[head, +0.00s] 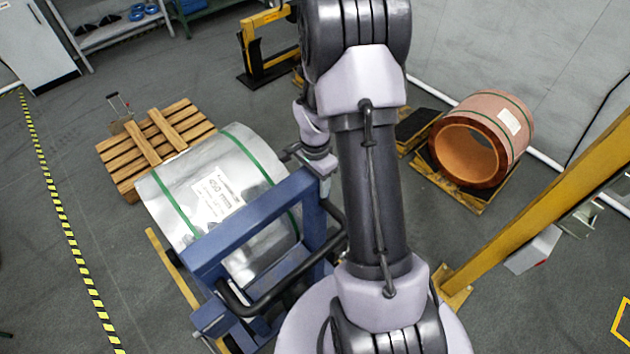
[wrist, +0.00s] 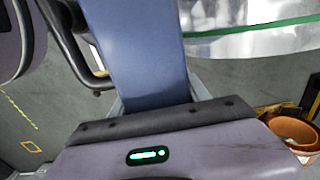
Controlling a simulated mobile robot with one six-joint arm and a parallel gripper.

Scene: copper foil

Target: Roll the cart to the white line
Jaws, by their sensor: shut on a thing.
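The cart has a blue frame (head: 245,225) and a black push bar (head: 285,287). It carries or stands against a large silver coil (head: 165,200) with green straps and a white label; the frame hides which. My gripper (head: 318,162) is at the upper right end of the blue frame. In the wrist view my gripper (wrist: 155,118) is shut at the blue frame (wrist: 140,60), though the jaws' contact is hidden. I cannot make out a white line on the floor.
A wooden pallet (head: 130,170) lies behind the coil. A yellow-black floor stripe (head: 68,235) runs along the left. A copper coil (head: 490,135) sits on a low stand at the right, beyond a yellow post (head: 550,200).

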